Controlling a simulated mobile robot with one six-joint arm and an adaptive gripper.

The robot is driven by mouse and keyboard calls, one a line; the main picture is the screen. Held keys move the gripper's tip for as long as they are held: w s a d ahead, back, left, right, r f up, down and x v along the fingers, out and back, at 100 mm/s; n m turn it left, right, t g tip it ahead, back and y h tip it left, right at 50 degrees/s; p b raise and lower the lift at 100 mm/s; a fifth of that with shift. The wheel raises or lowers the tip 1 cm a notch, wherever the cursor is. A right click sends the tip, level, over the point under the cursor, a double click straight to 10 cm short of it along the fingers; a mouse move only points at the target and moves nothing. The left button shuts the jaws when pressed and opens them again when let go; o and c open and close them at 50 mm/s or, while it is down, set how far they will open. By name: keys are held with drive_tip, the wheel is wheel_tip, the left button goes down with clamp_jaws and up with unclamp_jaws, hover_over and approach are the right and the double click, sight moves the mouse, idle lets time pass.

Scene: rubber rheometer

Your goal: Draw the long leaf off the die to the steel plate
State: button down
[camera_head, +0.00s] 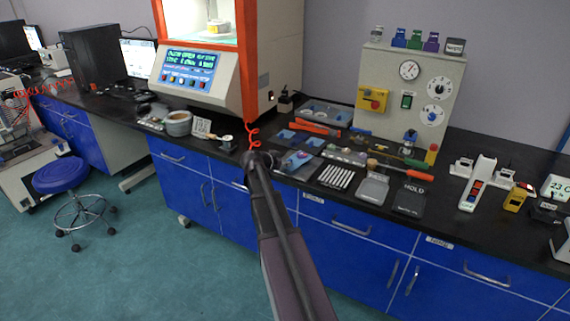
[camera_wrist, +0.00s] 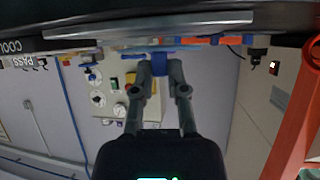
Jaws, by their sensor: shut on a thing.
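In the wrist view my gripper (camera_wrist: 160,66) is shut, with its fingertips close together near the bench edge. A blue piece (camera_wrist: 158,55) shows at the fingertips and seems to be the long leaf; its full length is hidden. In the head view my arm reaches over the bench front, and the fingertips are too small to make out clearly. A pale grey plate (camera_head: 372,188), perhaps the steel plate, lies on the bench to the right of my arm. I cannot pick out the die for certain.
The rheometer (camera_head: 195,78) with its orange frame stands behind my arm. A grey gauge panel (camera_head: 408,105) stands at the back. White rods (camera_head: 336,177), a dark MOLD plate (camera_head: 411,197) and an orange-handled tool (camera_head: 402,170) crowd the black bench (camera_head: 465,240). Its front right edge is clear.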

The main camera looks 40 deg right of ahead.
drive_tip(key=shift+f+b, duration=0.3)
drive_tip(key=shift+f, duration=0.15)
drive_tip(key=c, duration=0.6)
unclamp_jaws()
drive_tip(key=shift+s+d+r+p+v, duration=0.15)
drive_tip(key=shift+p+v, duration=0.5)
drive_tip(key=shift+v, duration=0.55)
drive_tip(key=shift+s+d+r+p+v, duration=0.15)
drive_tip(key=shift+p+v, duration=0.5)
drive_tip(key=shift+v, duration=0.55)
drive_tip(key=shift+s+a+p+v, duration=0.1)
drive_tip(key=shift+s+p+v, duration=0.1)
drive_tip(key=shift+p+v, duration=0.7)
drive_tip(key=shift+a+r, duration=0.1)
drive_tip(key=shift+a, duration=0.05)
